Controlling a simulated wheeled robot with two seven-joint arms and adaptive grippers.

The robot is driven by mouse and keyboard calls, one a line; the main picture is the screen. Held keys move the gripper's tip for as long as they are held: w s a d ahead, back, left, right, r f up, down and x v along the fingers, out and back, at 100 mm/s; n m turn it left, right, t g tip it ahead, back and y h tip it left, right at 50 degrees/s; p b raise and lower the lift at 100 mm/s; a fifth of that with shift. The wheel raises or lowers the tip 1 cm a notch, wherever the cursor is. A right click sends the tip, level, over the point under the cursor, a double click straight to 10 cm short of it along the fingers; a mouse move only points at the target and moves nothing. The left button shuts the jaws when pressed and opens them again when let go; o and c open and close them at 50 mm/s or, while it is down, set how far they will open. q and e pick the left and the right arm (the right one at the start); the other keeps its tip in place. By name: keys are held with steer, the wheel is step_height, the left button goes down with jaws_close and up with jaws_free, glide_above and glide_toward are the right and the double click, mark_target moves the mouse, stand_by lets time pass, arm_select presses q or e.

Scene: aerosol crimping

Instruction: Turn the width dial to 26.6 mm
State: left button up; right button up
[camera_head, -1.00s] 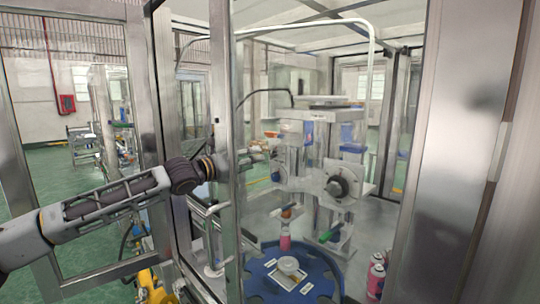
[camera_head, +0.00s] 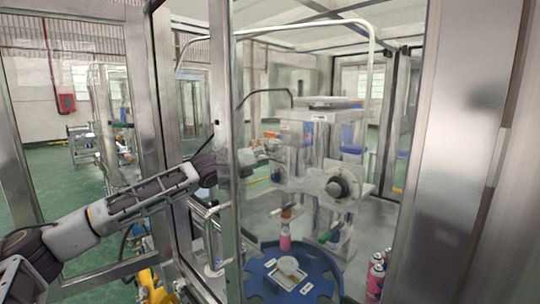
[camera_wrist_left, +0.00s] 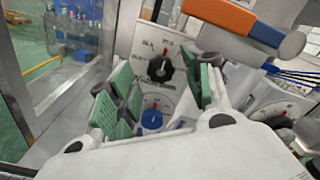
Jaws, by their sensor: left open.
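The crimping machine (camera_head: 315,135) stands inside the glazed enclosure in the head view, with a dark round knob (camera_head: 338,187) on its near side. My left gripper (camera_head: 268,150) reaches in from the left, beside the machine's upper left part, blurred by the glass. In the left wrist view its green-padded fingers (camera_wrist_left: 166,88) are spread open and empty. Between and beyond them is a pale panel with a black-knobbed dial (camera_wrist_left: 160,68) above and a blue-knobbed dial (camera_wrist_left: 152,119) below. The scale markings are too small to read surely, so I cannot tell which is the width dial.
In the left wrist view an orange and blue handle (camera_wrist_left: 235,22) crosses close by at the top, and another dial (camera_wrist_left: 285,112) is at right. A blue indexing table (camera_head: 262,286) and several pink cans (camera_head: 376,272) are below the machine. A metal door post (camera_head: 224,120) borders my arm.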

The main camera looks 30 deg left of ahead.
arm_select(q)
steer(key=shift+x, duration=1)
steer(key=c, duration=1.1)
steer(key=shift+o, duration=0.2)
steer(key=shift+p, duration=0.3)
